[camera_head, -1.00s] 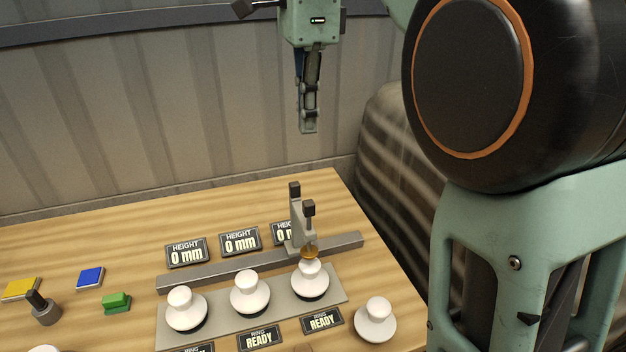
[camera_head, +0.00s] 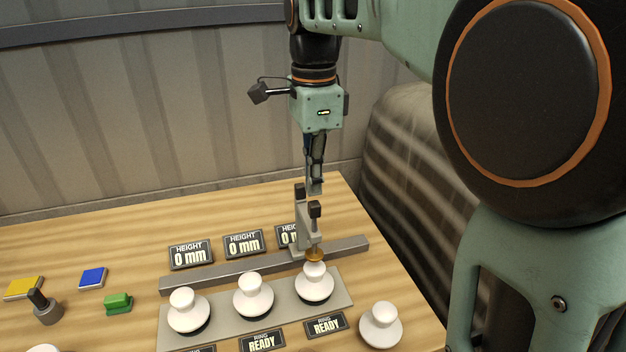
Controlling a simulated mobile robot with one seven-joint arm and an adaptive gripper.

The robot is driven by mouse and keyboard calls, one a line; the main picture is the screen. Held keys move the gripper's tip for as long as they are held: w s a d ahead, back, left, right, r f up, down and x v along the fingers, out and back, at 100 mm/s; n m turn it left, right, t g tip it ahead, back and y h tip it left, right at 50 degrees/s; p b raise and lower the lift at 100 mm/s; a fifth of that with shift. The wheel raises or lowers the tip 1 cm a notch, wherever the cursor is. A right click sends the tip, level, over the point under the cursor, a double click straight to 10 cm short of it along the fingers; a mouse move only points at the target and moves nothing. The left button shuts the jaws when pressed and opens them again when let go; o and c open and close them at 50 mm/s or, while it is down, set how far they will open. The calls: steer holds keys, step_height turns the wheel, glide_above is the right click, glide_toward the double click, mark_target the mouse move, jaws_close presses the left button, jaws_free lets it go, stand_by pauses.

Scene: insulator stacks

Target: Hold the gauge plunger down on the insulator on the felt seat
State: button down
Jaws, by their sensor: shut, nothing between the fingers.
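The gauge (camera_head: 305,222) stands on the grey rail, a grey post with two black-topped uprights and a brass plunger foot (camera_head: 314,255). The foot sits right over the top of the right-hand white insulator (camera_head: 314,285); whether it touches cannot be told. That insulator stands on the grey plate (camera_head: 232,321), as do a middle insulator (camera_head: 253,297) and a left one (camera_head: 188,314). The felt seat under them is mostly hidden. My gripper (camera_head: 315,190) is shut and empty, pointing down just above the gauge's black tops; contact cannot be told.
Three height displays stand behind the rail (camera_head: 270,265); two read 0 mm, the right one (camera_head: 288,236) is partly hidden. Ring signs (camera_head: 325,326) stand in front. Another insulator (camera_head: 381,326) is at the right. Yellow (camera_head: 23,287), blue (camera_head: 92,278) and green (camera_head: 118,303) blocks lie left.

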mark_target(315, 205)
steer(key=shift+f, duration=0.95)
step_height(315, 205, down, 4)
steer(key=shift+f+b, duration=0.1)
steer(key=shift+b, duration=1.1)
steer(key=shift+s+f, duration=0.15)
steer(key=shift+d, duration=0.1)
